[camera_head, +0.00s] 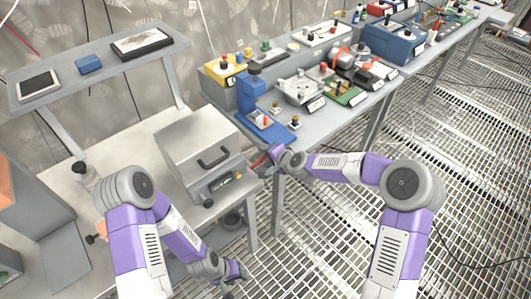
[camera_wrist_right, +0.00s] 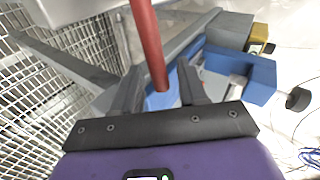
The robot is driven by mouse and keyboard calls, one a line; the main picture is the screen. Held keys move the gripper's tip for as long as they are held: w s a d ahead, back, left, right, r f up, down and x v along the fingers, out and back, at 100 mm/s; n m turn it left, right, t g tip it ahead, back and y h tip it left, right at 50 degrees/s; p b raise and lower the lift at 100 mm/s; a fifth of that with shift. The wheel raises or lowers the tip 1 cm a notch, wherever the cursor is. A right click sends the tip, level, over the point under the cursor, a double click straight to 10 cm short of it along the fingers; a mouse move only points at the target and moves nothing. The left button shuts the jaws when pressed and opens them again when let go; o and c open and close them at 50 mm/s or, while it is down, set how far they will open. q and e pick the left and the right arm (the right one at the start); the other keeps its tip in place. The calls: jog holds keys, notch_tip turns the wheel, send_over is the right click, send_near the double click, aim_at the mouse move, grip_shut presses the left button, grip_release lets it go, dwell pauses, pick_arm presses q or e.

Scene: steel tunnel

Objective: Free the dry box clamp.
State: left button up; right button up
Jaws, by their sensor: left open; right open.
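The dry box (camera_head: 200,148) is a light grey box with a black handle on its lid, standing on the bench at centre left. A red bar (camera_head: 259,160), which looks like its clamp lever, sticks out at its right side. In the right wrist view the red bar (camera_wrist_right: 148,45) comes down from the top, its end between my fingers. My right gripper (camera_head: 272,155) is open around or just beside this end; I cannot tell if it touches. My left gripper (camera_head: 234,275) is open and empty, low in front of the bench, away from the box.
A bench (camera_head: 300,125) right of the box carries a blue press-like device (camera_head: 250,98) and several small fixtures. A grey shelf (camera_head: 100,68) at the back left holds a tablet (camera_head: 38,86) and a blue block (camera_head: 88,65). Open grating floor (camera_head: 330,230) lies in front.

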jog(key=v, duration=0.6)
jog(key=shift+a+p, duration=0.1)
jog(key=shift+p, duration=0.2)
jog(key=s+d+f+n+g+h, duration=0.1)
jog(key=s+d+f+n+g, duration=0.2)
jog(key=s+f, duration=0.95)
jog(key=s+d+f+n+g, duration=0.1)
jog(key=s+f+g, duration=0.2)
jog(key=s+f, duration=0.3)
jog(key=s+d+f+n+g+h, duration=0.1)
jog(key=s+f, duration=0.5)
jog(key=s, duration=0.6)
jog(key=shift+d+f+n+g, duration=0.15)
jog(key=shift+d+n+g, duration=0.35)
jog(key=shift+n+g, duration=0.3)
jog(key=shift+s, duration=0.1)
jog(key=shift+c, duration=0.3)
